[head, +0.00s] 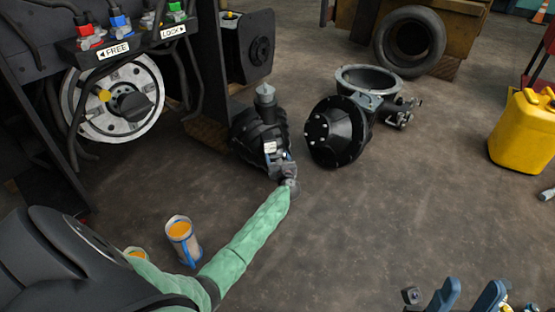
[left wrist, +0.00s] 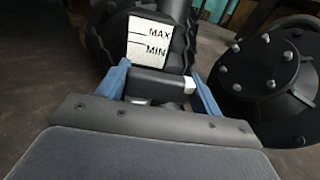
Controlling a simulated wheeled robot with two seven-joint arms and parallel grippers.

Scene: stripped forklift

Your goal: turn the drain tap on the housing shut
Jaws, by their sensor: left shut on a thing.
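The housing (head: 262,125) is a black ribbed body standing on the floor in the middle of the head view. Its white level plate marked MAX and MIN (left wrist: 150,41) shows large in the left wrist view. The drain tap's black handle (left wrist: 158,82) lies crosswise just below this plate, with a pale tip at its right end. My left gripper (head: 281,163) is at the housing's near side, its blue fingers (left wrist: 163,85) shut on the handle's two ends. The tap's body is mostly hidden behind my gripper. My right gripper (head: 468,297) is open and empty at the bottom right.
A black flanged casing (head: 335,132) stands close to the right of the housing. A wheel hub (head: 112,98) and FREE/LOCK levers are on the forklift at left. A cup of orange liquid (head: 184,242) stands near my left arm. A yellow can (head: 525,130) stands far right. Open floor lies between.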

